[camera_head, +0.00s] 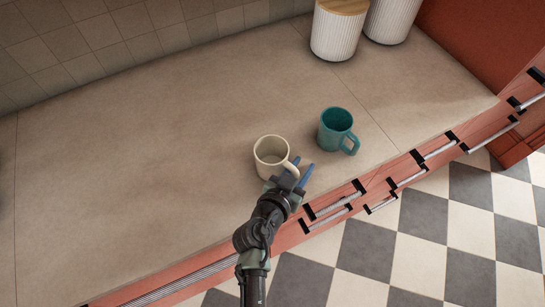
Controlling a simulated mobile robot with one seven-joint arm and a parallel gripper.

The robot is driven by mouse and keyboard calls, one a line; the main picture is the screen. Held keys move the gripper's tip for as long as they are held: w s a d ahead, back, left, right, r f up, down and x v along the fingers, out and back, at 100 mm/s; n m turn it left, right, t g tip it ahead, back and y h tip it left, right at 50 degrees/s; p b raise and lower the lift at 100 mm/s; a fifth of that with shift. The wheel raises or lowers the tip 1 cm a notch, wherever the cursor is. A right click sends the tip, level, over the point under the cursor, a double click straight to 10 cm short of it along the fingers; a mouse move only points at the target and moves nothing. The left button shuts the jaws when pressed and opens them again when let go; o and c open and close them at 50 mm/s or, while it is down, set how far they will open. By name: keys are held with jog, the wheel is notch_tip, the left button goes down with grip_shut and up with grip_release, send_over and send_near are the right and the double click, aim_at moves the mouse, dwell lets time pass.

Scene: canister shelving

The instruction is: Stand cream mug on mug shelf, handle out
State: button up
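The cream mug (269,158) stands upright on the counter near its front edge, its opening facing up. Its handle (292,166) points right, toward my gripper. My gripper (291,174) is at the handle side of the mug, reaching in from the front. Its blue fingers look spread, one clearly apart from the handle on the right. The other is partly hidden by the gripper body, and I cannot tell whether it touches the mug. No mug shelf shows in this view.
A teal mug (334,128) stands close by, behind and right of the cream mug. White ribbed canisters (335,36) stand at the back right by a red cabinet side (480,40). The counter (140,150) is clear to the left. Drawer handles (335,205) jut out below the front edge.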

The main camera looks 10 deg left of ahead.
grip_shut()
dwell(1.2)
